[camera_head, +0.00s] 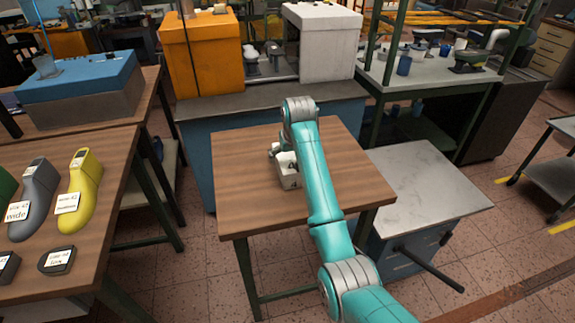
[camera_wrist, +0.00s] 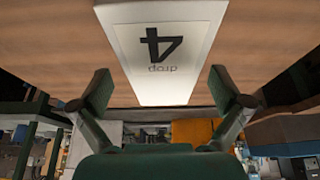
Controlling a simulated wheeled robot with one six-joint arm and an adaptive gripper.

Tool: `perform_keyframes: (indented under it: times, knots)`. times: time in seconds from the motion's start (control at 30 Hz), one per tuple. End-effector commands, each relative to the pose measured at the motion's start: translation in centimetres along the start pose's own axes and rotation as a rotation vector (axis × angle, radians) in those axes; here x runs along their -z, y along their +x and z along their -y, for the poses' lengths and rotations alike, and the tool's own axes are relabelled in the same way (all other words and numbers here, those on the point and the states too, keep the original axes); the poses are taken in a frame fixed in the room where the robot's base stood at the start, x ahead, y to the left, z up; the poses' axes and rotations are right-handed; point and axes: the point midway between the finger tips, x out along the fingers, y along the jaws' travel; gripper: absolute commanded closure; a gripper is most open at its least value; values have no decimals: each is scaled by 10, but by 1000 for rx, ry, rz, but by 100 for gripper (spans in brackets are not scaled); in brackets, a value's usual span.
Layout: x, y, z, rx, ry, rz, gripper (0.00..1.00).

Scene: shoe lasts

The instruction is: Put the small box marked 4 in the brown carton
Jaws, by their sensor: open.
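The small white box marked 4 (camera_wrist: 165,75) fills the upper middle of the wrist view, its printed face towards the camera and upside down. My gripper (camera_wrist: 162,86) is open, with one finger on each side of the box's near end and a gap to both. In the head view the box (camera_head: 289,172) sits on the brown wooden table (camera_head: 245,160), partly hidden by my teal arm. My gripper (camera_head: 277,150) is small there, close to the box's far side. I cannot make out a brown carton in either view.
A pale-topped cabinet (camera_head: 425,185) stands right of the table. A bench at left holds a grey shoe last (camera_head: 38,205) and a yellow one (camera_head: 80,190). Orange (camera_head: 203,55) and white (camera_head: 322,45) machine housings stand behind. The table's left part is clear.

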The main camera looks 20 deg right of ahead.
Motion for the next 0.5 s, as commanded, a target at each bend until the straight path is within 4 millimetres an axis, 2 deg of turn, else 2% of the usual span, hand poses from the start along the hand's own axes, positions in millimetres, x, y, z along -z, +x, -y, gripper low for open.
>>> perform_keyframes:
  times: [0.23, 0.5]
  knots:
    - [0, 34, 3, 0, 0, 2, 0]
    - [1, 42, 3, 0, 0, 0, 0]
